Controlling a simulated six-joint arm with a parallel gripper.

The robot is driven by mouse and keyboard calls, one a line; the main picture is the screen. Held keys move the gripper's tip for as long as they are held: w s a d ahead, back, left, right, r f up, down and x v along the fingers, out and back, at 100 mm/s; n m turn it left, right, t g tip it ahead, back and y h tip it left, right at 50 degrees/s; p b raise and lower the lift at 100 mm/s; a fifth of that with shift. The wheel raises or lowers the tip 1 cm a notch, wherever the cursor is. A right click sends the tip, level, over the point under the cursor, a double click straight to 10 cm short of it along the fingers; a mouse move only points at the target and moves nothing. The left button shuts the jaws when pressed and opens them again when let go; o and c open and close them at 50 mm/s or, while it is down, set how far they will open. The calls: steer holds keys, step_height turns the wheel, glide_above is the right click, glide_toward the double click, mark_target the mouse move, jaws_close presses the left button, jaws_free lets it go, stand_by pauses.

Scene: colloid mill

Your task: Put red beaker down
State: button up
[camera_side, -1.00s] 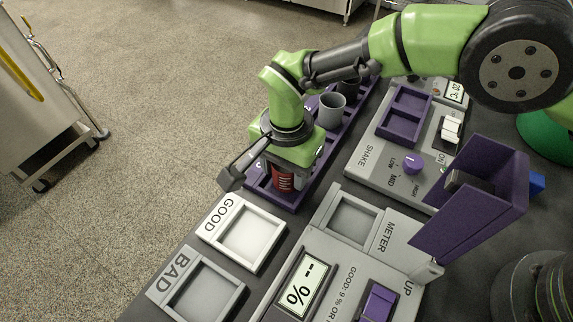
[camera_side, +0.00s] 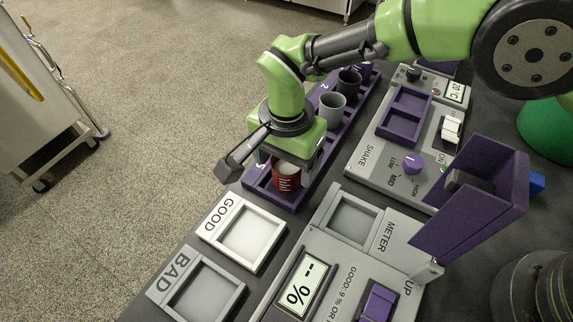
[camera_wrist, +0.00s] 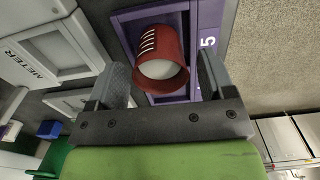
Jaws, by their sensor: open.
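The red beaker (camera_side: 287,177) stands in the near end slot of the purple rack (camera_side: 268,196), and pale contents show inside it. In the wrist view the red beaker (camera_wrist: 160,62) sits between the fingers, beside the number 5 on the rack. My gripper (camera_side: 290,165) is right above and around the beaker in the side view. In the wrist view my gripper (camera_wrist: 165,82) has its fingers apart, with a gap on each side of the beaker. The beaker's far side is partly hidden by the gripper in the side view.
Grey beaker (camera_side: 331,109) and dark beaker (camera_side: 349,82) stand farther along the rack. The GOOD tray (camera_side: 274,249) and BAD tray (camera_side: 238,291) are empty in front.

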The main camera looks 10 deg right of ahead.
step_height(320, 180, up, 10)
stand_by(0.3)
steer(key=shift+r, duration=0.15)
steer(key=s+d+r+n+t+y, duration=0.2)
steer(key=d+r+t, duration=0.1)
steer(key=d+r, duration=1.4)
steer(key=s+d+n+t, duration=0.3)
steer(key=s+d, duration=0.7)
steer(key=s, duration=0.5)
steer(key=shift+d+t, duration=0.2)
steer(key=shift+t, duration=0.4)
